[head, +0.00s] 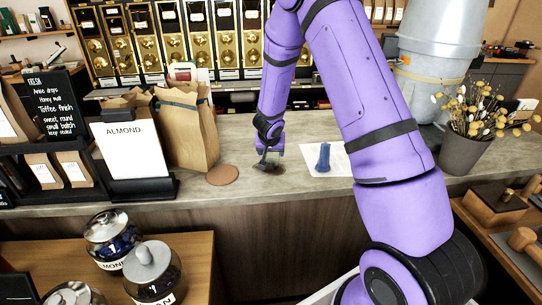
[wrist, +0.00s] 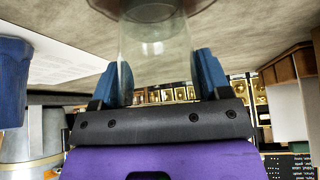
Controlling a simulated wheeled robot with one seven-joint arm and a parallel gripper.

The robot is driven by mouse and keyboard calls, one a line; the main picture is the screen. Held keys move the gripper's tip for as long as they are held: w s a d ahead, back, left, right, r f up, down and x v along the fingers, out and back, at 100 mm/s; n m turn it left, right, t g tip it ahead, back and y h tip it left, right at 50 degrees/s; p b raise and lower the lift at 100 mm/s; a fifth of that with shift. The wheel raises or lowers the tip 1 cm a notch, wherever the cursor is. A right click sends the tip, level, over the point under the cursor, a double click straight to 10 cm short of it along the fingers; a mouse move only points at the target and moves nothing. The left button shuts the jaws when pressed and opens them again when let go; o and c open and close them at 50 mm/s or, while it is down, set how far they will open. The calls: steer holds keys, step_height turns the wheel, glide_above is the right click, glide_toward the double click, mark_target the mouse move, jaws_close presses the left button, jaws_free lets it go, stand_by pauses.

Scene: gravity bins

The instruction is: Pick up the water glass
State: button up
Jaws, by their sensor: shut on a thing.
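The water glass (wrist: 153,58) is clear and see-through and stands between the two blue fingers of my gripper (wrist: 158,75) in the wrist view. The fingers press on it from both sides. The wrist view is upside down, with the counter at the top. In the head view my gripper (head: 268,160) is low over the grey counter (head: 285,185), pointing down. The glass is hard to make out there against a dark patch. I cannot tell whether its base touches the counter.
A brown round coaster (head: 222,175) lies left of my gripper, beside a paper bag (head: 188,135) and an ALMOND sign (head: 131,150). A blue object (head: 323,157) stands on white paper to the right. A flower pot (head: 464,157) is farther right. Lidded jars (head: 153,272) stand at the front left.

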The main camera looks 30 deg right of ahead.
steer(key=shift+r, duration=0.2)
steer(key=shift+r, duration=1.6)
steer(key=s+a+r, duration=0.1)
steer(key=s+a, duration=0.1)
steer(key=a, duration=1.4)
steer(key=shift+s+r, duration=0.25)
steer(key=shift+s, duration=0.1)
steer(key=shift+d, duration=0.1)
